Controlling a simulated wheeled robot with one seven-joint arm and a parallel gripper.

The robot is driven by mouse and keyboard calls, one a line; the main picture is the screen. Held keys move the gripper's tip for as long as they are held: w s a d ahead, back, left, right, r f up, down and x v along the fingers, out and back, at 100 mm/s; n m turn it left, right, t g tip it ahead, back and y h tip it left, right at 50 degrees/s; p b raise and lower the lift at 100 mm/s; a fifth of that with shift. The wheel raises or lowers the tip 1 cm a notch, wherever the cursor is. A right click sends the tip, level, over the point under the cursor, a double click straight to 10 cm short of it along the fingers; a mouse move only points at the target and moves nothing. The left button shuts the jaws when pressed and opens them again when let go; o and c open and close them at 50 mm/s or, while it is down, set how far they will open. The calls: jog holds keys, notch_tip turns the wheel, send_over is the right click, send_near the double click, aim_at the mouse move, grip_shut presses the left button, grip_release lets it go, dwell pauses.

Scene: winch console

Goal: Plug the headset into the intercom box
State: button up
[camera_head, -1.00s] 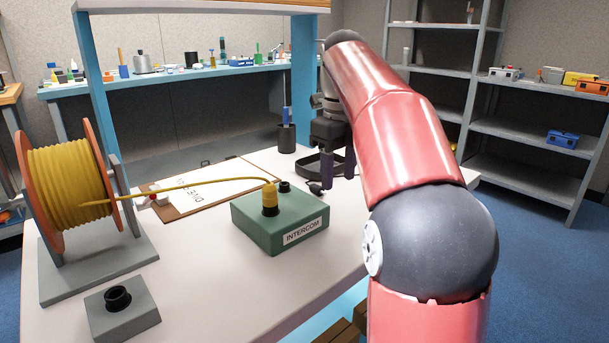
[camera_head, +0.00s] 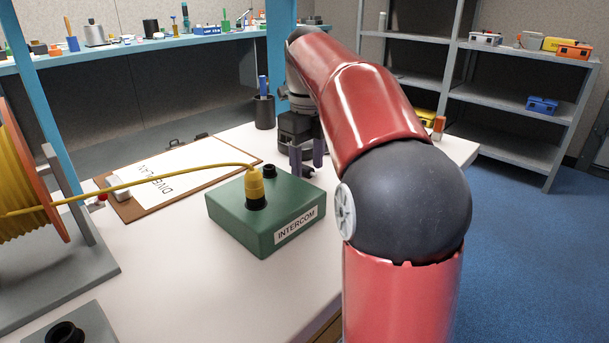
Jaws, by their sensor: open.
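The green intercom box (camera_head: 238,229) sits on the table with a yellow plug (camera_head: 255,184) upright in its front socket. Its other black socket (camera_head: 270,170), behind and right, looks empty. My gripper (camera_head: 307,160) is open, fingers pointing down, just behind and right of the box. A small dark piece (camera_head: 306,171), which looks like the headset plug, lies low between the fingertips; I cannot tell whether they touch it. The headset is mostly hidden behind my gripper and arm.
The yellow cable (camera_head: 150,180) runs from the reel (camera_head: 22,190) over a clipboard (camera_head: 180,178) to the box. A grey socket block (camera_head: 88,325) is at front left. A dark pen cup (camera_head: 264,112) stands behind. The table in front of the box is clear.

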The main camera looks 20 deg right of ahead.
jog(key=shift+f, duration=0.35)
grip_shut()
